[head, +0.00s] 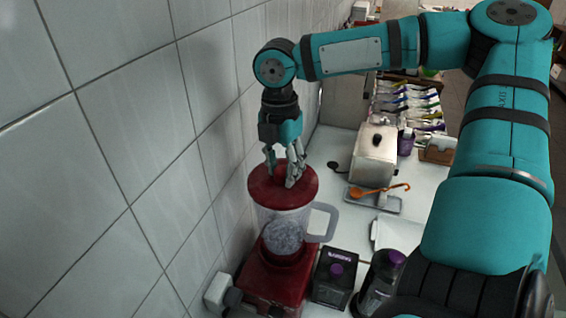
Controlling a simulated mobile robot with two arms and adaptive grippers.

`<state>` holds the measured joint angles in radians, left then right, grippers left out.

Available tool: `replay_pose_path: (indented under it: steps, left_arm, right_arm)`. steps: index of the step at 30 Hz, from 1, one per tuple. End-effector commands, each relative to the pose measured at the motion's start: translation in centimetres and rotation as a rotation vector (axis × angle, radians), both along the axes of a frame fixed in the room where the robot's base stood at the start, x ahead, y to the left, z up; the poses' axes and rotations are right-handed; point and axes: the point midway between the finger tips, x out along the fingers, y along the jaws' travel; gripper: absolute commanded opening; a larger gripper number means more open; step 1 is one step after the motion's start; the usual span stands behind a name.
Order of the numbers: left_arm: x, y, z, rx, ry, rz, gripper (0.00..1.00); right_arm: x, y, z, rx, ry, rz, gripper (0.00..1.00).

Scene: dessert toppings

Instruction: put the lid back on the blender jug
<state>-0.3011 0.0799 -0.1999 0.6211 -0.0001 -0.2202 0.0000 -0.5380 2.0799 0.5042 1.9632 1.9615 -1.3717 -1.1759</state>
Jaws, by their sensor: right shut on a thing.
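The blender stands against the tiled wall, with a red base (268,282) and a clear jug (283,226) whose handle points right. Something pale and greyish shows in the lower jug. The red round lid (283,190) is at the top of the jug. My right gripper (281,180) points down over the lid, with its fingers shut on the lid's middle. From this angle I cannot tell whether the lid is fully seated or slightly above the rim. My left gripper is not in view.
A dark box (333,278) and a dark purple-topped container (380,282) stand right of the blender. The wall is close on the left.

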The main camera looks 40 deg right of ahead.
Motion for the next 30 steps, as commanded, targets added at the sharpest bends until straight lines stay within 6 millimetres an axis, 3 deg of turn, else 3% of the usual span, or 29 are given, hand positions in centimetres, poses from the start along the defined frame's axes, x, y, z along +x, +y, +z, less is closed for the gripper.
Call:
replay_pose_path:
  steps: [30]
  left_arm:
    - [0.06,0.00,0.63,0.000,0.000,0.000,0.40]
  right_arm:
    - [-0.05,-0.13,0.10,0.000,0.000,0.000,0.02]
